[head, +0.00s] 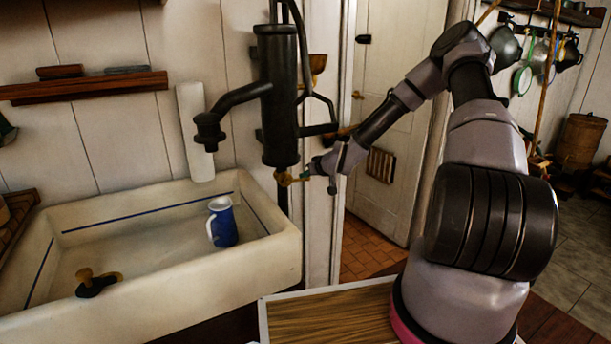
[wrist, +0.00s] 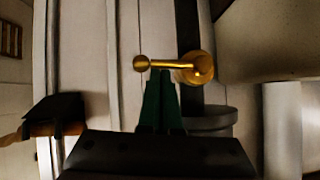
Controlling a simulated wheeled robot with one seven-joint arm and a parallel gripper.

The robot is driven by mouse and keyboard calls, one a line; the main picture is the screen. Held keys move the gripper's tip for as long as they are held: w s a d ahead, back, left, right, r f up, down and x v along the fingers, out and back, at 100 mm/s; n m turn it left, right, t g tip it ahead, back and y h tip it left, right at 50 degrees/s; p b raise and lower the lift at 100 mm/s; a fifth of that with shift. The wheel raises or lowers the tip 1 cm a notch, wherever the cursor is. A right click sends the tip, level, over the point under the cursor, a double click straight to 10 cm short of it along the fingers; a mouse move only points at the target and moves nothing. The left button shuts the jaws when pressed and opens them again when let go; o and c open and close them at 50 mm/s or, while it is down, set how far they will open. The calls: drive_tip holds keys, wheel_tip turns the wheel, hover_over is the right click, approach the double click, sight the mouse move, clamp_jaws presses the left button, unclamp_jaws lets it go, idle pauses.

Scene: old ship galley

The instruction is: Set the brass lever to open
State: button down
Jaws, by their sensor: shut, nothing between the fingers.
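The brass lever (head: 285,179) sits low on the black pump body (head: 279,95), beside the sink's right rear corner. In the wrist view the lever (wrist: 172,64) runs nearly level from its round pivot on the right to a ball end on the left. My gripper (head: 307,175) is close to the lever on its right in the head view. In the wrist view the green fingers of my gripper (wrist: 161,74) are together, with their tips just under the lever near the ball end. Whether they touch it I cannot tell. Nothing is between the fingers.
A white sink (head: 170,270) holds a blue jug (head: 222,222) and a plug with a brass knob (head: 94,282). The pump's spout (head: 209,130) hangs over the sink. A white door (head: 398,120) stands behind my arm. A wooden board (head: 330,315) lies at the front.

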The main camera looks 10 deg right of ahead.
drive_tip(key=shift+d+f, duration=0.1)
drive_tip(key=shift+f, duration=0.05)
drive_tip(key=y, duration=0.1)
drive_tip(key=f+m+y, duration=0.1)
drive_tip(key=f+m, duration=0.1)
drive_tip(key=shift+w+d+f+g+y, duration=0.1)
drive_tip(key=shift+d+g+y, duration=0.2)
drive_tip(key=shift+y, duration=0.1)
drive_tip(key=a+f+m+y, duration=0.1)
drive_tip(key=f+m+y, duration=0.1)
drive_tip(key=f, duration=0.1)
drive_tip(key=a+f+m+y, duration=0.1)
drive_tip(key=f, duration=0.1)
drive_tip(key=shift+s+a+m, duration=0.3)
drive_tip(key=shift+s, duration=0.1)
drive_tip(key=shift+a+f, duration=0.15)
idle(0.7)
